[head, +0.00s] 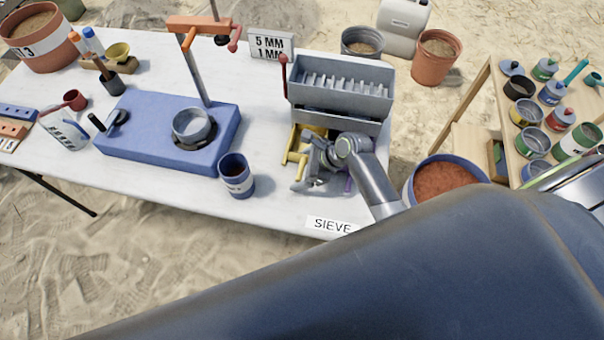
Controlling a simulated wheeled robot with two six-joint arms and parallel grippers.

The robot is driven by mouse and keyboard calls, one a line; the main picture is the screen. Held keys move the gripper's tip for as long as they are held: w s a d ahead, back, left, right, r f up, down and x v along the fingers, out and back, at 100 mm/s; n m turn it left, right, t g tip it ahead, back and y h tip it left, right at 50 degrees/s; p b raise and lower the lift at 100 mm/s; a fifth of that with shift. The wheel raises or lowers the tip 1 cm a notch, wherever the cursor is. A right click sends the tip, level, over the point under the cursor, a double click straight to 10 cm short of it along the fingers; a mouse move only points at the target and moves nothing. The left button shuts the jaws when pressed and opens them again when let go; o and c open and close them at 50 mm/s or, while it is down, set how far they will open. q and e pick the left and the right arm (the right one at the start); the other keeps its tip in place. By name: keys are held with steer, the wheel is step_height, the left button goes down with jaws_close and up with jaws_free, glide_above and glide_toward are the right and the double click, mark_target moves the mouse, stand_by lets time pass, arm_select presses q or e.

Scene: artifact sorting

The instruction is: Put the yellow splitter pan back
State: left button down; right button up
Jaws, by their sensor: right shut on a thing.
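The yellow splitter pan (290,156) is at the lower left front of the grey slotted splitter box (335,105), low over the white table. My right gripper (309,172) reaches in from the right and is shut on the pan; its jaws and wrist hide part of it. I cannot tell whether the pan touches the table or how far it is under the splitter. A small purple part (348,184) shows just right of the gripper, mostly hidden. My left gripper is not in view.
A blue cup (237,178) stands left of the gripper, beside a blue block (140,133) bearing a grey sieve bowl (192,124). A SIEVE label (331,225) lies at the table's front edge. A blue tub of red soil (446,178) stands right of the table.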

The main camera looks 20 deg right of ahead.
steer(key=shift+f, duration=0.15)
steer(key=o, duration=1)
steer(key=shift+f, duration=0.1)
steer(key=shift+c, duration=0.2)
steer(key=v, duration=1.2)
steer(key=shift+p, duration=0.45)
